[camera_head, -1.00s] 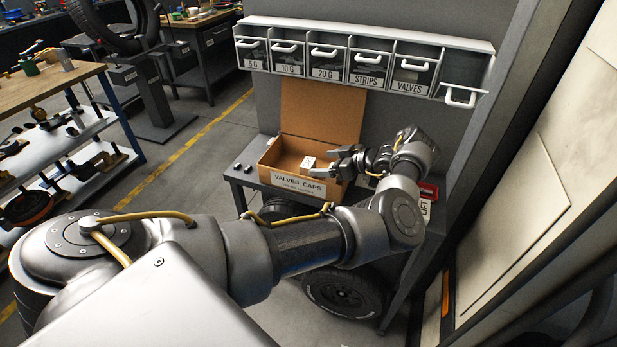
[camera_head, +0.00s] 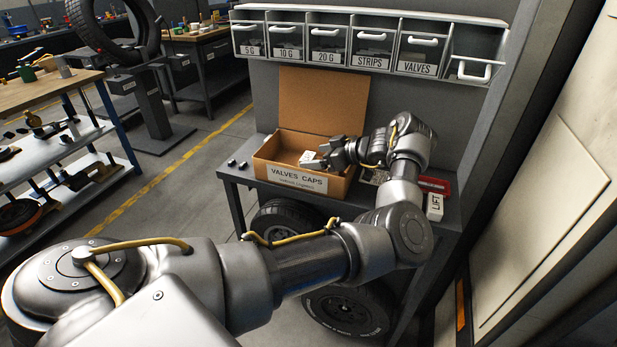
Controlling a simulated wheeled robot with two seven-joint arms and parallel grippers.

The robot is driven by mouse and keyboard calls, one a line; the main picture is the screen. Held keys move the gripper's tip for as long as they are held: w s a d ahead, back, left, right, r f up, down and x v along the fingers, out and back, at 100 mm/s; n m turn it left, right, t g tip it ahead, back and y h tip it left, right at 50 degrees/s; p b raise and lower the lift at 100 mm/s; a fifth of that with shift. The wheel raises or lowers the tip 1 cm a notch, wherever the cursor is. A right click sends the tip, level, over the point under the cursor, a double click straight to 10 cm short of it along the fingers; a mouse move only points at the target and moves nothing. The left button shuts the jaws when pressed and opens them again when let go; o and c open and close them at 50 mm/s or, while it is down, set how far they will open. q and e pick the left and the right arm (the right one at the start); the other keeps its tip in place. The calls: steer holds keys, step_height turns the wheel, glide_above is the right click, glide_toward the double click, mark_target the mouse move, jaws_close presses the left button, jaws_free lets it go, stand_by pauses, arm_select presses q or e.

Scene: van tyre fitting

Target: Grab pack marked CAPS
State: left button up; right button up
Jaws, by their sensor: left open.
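My left gripper (camera_head: 326,156) is over the right part of the box. It is open, with its fingertips right by the pack's right side. I cannot tell whether they touch it. The fingers hide part of the pack and the box's inside. My right gripper is not in view.
A rack of labelled clear bins (camera_head: 366,45) hangs above the bench. A red case (camera_head: 434,185) and a white box marked LIFT (camera_head: 435,207) lie right of my left arm. Small dark pieces (camera_head: 237,164) lie left of the cardboard box. Tyres (camera_head: 345,309) are below.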

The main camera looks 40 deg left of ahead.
arm_select(q)
steer(key=shift+s+a+f+p, duration=0.1)
steer(key=shift+a+p, duration=0.4)
steer(key=shift+p, duration=0.05)
steer(key=shift+a+f, duration=0.35)
steer(key=shift+a, duration=0.25)
steer(key=shift+d, duration=0.1)
steer(key=shift+c, duration=0.2)
steer(key=c, duration=1)
steer(key=shift+r, duration=0.1)
